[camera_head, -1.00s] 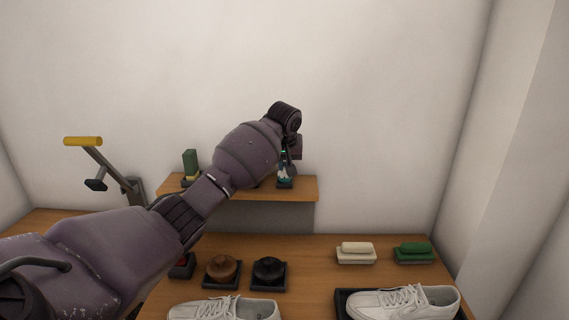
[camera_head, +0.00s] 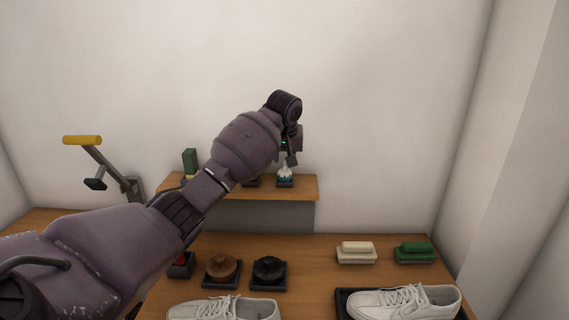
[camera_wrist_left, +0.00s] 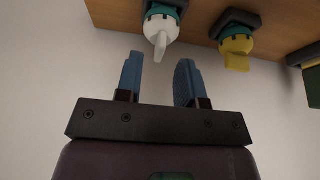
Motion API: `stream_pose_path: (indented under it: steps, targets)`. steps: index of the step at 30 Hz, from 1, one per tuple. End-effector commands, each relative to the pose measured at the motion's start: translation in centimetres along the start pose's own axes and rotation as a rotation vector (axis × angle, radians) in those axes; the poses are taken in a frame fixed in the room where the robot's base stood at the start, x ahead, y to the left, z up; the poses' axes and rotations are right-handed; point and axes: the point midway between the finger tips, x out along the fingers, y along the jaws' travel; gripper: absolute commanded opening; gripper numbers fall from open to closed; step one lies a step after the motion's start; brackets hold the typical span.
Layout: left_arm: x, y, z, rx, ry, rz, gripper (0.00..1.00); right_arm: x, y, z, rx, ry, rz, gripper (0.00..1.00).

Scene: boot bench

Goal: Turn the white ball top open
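The white ball top (camera_head: 285,174) with a teal collar stands on a dark base at the right end of the wall shelf. In the left wrist view the white ball top (camera_wrist_left: 161,29) has a narrow tip pointing toward my gripper. My left gripper (camera_head: 291,160) is just above it, apart from it. In the left wrist view my left gripper (camera_wrist_left: 158,75) shows two blue fingers spread open with nothing between them. The white top lies just beyond the fingertips. My right gripper is not in view.
A yellow top (camera_wrist_left: 237,52) sits beside the white one on the shelf (camera_head: 304,187). A green block (camera_head: 190,162) stands at the shelf's left end. A yellow-handled lever (camera_head: 83,141) is further left. Brushes, round tins and white shoes are on the bench (camera_head: 330,285) below.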

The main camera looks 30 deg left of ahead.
Motion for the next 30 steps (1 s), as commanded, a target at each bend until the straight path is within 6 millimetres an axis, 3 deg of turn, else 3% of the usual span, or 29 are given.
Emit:
stream_pose_path:
  steps: [6, 13, 30]
  targets:
    - [-4.1, 0.1, 0.0, 0.001, 0.003, 0.002, 0.35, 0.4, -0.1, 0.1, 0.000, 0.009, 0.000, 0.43]
    - [-6.9, 0.1, 0.0, 0.001, 0.000, 0.000, 0.35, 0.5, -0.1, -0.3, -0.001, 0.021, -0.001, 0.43]
    - [-7.6, 0.0, 0.0, 0.001, -0.002, -0.001, 0.35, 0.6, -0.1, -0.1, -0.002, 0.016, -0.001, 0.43]
